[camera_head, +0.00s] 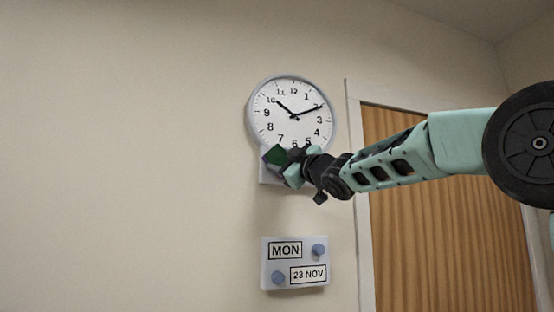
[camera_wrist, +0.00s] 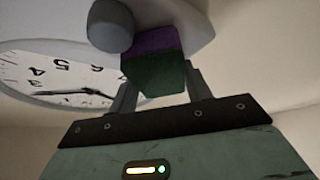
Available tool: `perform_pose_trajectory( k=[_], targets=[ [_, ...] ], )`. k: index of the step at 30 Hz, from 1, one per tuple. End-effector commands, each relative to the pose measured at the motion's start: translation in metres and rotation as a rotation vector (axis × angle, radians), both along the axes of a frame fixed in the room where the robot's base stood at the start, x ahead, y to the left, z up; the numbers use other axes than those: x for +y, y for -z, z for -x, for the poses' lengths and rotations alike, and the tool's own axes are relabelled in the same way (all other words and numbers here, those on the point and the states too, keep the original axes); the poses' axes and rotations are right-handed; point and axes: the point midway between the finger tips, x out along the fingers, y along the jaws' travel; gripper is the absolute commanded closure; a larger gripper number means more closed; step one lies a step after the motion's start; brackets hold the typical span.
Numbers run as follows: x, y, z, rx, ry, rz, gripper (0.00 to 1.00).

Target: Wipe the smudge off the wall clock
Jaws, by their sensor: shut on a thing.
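The round wall clock (camera_head: 292,112), with a grey rim and white face, hangs on the wall left of the door. Part of its face also shows at the left of the wrist view (camera_wrist: 35,72). My gripper (camera_head: 288,160) is at the clock's lower edge and hides part of it. It is shut on a block, dark green (camera_wrist: 155,76) with a purple layer (camera_wrist: 152,40), held between both fingers. In the head view the block (camera_head: 275,155) overlaps the clock's lower left. I cannot tell whether it touches anything. I see no clear smudge on the visible face.
A pale backing plate (camera_head: 267,174) shows below the clock. A grey round knob (camera_wrist: 110,25) is close beside the block in the wrist view. A date panel (camera_head: 294,262) with two knobs is lower on the wall. A wooden door (camera_head: 450,230) is right. The left wall is bare.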

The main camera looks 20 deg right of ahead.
Motion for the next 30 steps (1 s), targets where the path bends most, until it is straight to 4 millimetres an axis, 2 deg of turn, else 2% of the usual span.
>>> perform_pose_trajectory(
  k=[1,5,19,30],
  targets=[
    [-0.006,0.003,0.0,0.006,0.011,0.0,0.73],
    [-0.004,0.004,0.0,0.007,0.012,0.0,0.72],
    [0.034,0.004,0.002,0.005,0.007,0.0,0.73],
    [0.037,0.002,0.003,0.004,0.008,0.001,0.73]
  ],
)
